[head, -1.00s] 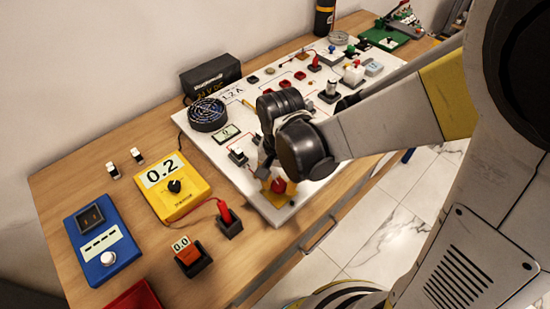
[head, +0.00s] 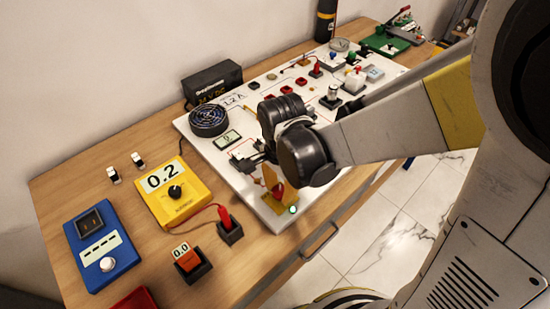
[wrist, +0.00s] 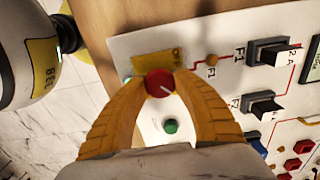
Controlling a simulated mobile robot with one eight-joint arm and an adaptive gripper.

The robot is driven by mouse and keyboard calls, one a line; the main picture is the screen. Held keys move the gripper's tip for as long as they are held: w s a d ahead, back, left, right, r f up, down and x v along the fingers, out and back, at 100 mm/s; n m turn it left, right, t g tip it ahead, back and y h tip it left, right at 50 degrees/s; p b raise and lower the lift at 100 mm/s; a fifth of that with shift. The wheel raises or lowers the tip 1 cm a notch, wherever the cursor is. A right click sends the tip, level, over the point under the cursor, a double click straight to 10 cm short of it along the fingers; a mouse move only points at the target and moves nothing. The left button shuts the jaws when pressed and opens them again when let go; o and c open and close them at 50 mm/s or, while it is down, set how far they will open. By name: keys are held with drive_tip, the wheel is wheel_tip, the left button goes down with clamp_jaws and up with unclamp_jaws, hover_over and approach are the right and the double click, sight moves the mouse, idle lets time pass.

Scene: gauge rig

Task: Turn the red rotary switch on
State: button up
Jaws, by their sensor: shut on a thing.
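The red rotary switch (wrist: 158,83) is a round red knob with a white pointer line, near the edge of the white panel (wrist: 205,75). The line points to the lower right in the wrist view. My gripper (wrist: 160,88) is shut on the knob, one orange finger on each side. In the head view the knob (head: 278,194) shows at the panel's near corner, partly covered by my gripper (head: 274,184). A small green light (head: 293,209) glows beside it; it also shows in the wrist view (wrist: 128,79). A yellow label (wrist: 155,62) lies by the knob.
A green button (wrist: 171,126) sits close to the knob, between my fingers. Black switches (wrist: 268,52) stand on the panel to the right in the wrist view. A yellow meter (head: 172,192) and a blue box (head: 101,245) stand left of the panel on the wooden table.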

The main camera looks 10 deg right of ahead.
sight(283, 191)
idle(0.3)
drive_tip(key=o, duration=1.2)
drive_tip(key=shift+o, duration=0.2)
drive_tip(key=shift+r, duration=0.1)
wheel_tip(283, 191, up, 12)
drive_tip(key=s+d+r+n+t, duration=0.1)
drive_tip(key=s+d+n+t, duration=0.1)
drive_tip(key=d+n, duration=0.3)
drive_tip(key=s+d+r+n+t, duration=0.1)
drive_tip(key=s+d+n+t, duration=0.1)
drive_tip(key=d+n+t, duration=0.3)
drive_tip(key=shift+d+r+n, duration=0.4)
drive_tip(key=shift+d+n, duration=0.2)
drive_tip(key=shift+d, duration=0.15)
